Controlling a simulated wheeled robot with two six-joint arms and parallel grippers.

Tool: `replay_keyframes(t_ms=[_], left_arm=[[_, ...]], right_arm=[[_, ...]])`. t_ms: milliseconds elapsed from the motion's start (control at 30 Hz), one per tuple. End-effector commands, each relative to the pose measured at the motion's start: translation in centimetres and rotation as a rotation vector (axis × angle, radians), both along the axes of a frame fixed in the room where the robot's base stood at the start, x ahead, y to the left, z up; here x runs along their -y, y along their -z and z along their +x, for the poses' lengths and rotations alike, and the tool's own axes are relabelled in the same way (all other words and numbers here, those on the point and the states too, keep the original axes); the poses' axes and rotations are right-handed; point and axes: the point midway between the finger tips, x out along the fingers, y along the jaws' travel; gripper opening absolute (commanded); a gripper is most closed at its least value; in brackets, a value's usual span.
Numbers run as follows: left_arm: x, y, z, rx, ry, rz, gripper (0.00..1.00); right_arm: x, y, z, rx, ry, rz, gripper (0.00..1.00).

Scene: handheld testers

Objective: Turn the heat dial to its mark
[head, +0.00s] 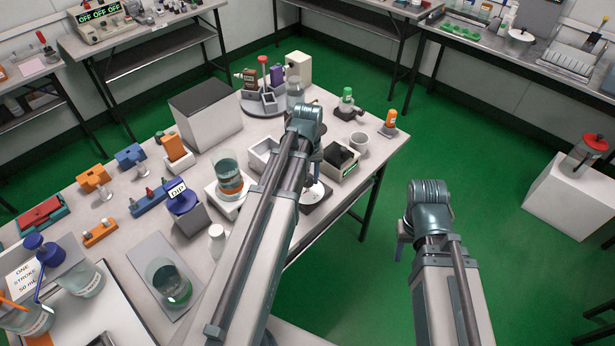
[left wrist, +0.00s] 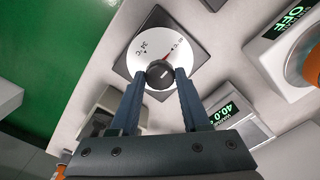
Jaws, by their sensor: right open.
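The heat dial is a white disc (left wrist: 160,42) on a dark square base, with a black round knob (left wrist: 159,74), a red pointer line and small printed marks. My left gripper (left wrist: 158,76) has one finger on each side of the knob, and both tips appear to touch it. In the head view the dial (head: 315,192) is partly hidden by my left arm, near the table's right edge. My left gripper (head: 316,166) is above it, mostly hidden by the wrist. My right gripper (head: 400,247) is empty, over the green floor right of the table.
A device with a green display (left wrist: 223,112) and a round-topped device reading OFF (left wrist: 293,40) stand close to the dial. A white mug (head: 359,143) and a dark-topped box (head: 341,158) stand behind it. Beakers and small testers crowd the table's left.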

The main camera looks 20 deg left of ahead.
Motion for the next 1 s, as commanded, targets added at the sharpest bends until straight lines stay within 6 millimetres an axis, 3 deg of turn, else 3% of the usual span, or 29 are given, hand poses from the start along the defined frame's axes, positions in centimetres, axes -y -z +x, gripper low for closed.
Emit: replay_keyframes(t_ms=[33, 200, 567, 1000], left_arm=[[0.01, 0.00, 0.00, 0.000, 0.000, 0.000, 0.30], [0.01, 0.01, 0.00, 0.000, 0.000, 0.000, 0.00], [0.01, 0.01, 0.00, 0.000, -0.053, 0.000, 0.00], [0.00, 0.01, -0.01, 0.000, -0.409, 0.000, 0.00]], right_arm=[[0.00, 0.00, 0.00, 0.000, 0.000, 0.000, 0.50], [0.00, 0.01, 0.00, 0.000, 0.000, 0.000, 0.50], [0.00, 0.01, 0.00, 0.000, 0.000, 0.000, 0.50], [0.00, 0.01, 0.00, 0.000, 0.000, 0.000, 0.50]])
